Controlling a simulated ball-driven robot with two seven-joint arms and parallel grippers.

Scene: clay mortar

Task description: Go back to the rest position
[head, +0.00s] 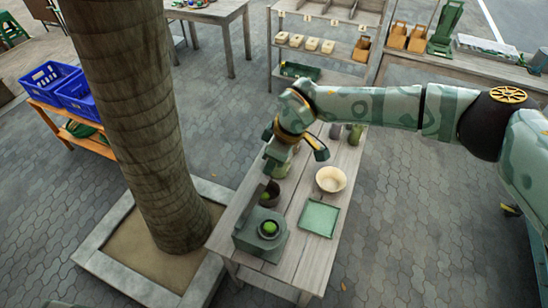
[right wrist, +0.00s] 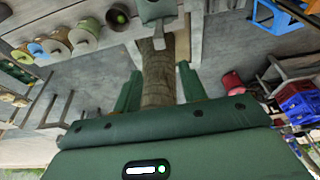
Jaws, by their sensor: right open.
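My right arm reaches in from the right in the head view, and its gripper (head: 293,150) hangs above the wooden table (head: 294,240). In the right wrist view the two green fingers (right wrist: 160,92) stand wide apart, with nothing held between them. A dark brown clay mortar (head: 271,192) stands on the table, in front of the gripper in the head view. A green device (head: 262,236) with a round green thing on top stands at the table's near end. My left gripper is not in view.
A cream bowl (head: 331,179) and a green tray (head: 319,218) lie on the table's right side. Dark cups (head: 355,134) stand farther back. A thick tree trunk (head: 135,110) rises from a stone-edged planter left of the table. Paved floor on the right is open.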

